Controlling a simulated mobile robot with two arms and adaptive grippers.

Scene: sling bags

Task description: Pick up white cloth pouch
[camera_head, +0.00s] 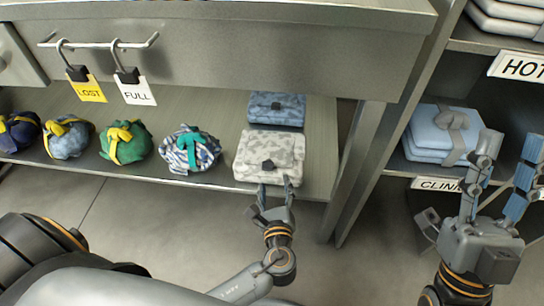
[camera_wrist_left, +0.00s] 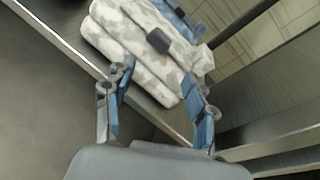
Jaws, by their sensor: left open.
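The white cloth pouch (camera_head: 258,148), mottled with grey and fitted with a dark buckle, lies at the front right of the low metal shelf. My left gripper (camera_head: 275,185) is open at its front edge, fingers pointing at it. In the left wrist view the pouch (camera_wrist_left: 140,55) lies beyond and partly between the open fingers of my left gripper (camera_wrist_left: 162,88). Contact cannot be told. My right gripper (camera_head: 508,160) is open and empty at the right, in front of the side shelves.
A blue mottled pouch (camera_head: 277,108) lies right behind the white one. Several tied bundles, including a striped one (camera_head: 189,150), stand in a row to the left. Hanging tags (camera_head: 138,93) and a drawer front are above. A folded blue bundle (camera_head: 432,130) lies on the right shelf.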

